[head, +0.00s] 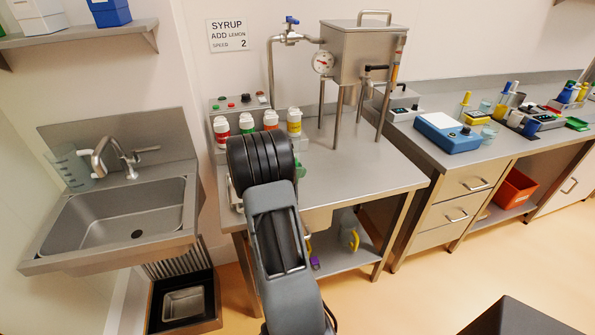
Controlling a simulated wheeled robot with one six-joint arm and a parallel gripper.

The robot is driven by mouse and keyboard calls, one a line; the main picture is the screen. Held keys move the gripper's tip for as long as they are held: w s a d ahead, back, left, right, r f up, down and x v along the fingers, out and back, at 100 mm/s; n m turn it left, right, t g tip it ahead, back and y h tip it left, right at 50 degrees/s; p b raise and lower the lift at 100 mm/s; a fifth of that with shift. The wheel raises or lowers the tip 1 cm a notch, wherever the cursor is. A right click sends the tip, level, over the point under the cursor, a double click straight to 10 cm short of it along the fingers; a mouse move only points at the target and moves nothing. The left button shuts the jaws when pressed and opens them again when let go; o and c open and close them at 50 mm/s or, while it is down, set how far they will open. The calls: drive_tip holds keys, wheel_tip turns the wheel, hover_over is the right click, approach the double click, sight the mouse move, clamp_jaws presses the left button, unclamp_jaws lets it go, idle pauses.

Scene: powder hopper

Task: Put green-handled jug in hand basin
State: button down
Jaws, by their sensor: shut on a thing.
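The steel hand basin (88,222) is mounted at the left, with its tap over it. The inside of its bowl is empty. My arm reaches up over the near edge of the steel table, and its dark ribbed wrist hides what is beyond it. My gripper's fingers are hidden behind it, so I cannot see what they hold. A small green piece (301,170) shows just right of the wrist, possibly the handle of the green-handled jug. The rest of that jug is hidden.
A clear jug (72,167) stands at the basin's back left corner. Several capped bottles (246,123) line the table's back left, beside the steel hopper (362,55). A yellow-handled jug (348,238) is on the lower shelf. The table's right front is clear.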

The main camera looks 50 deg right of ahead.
drive_tip(key=shift+f, duration=0.4)
drive_tip(key=c, duration=1)
unclamp_jaws()
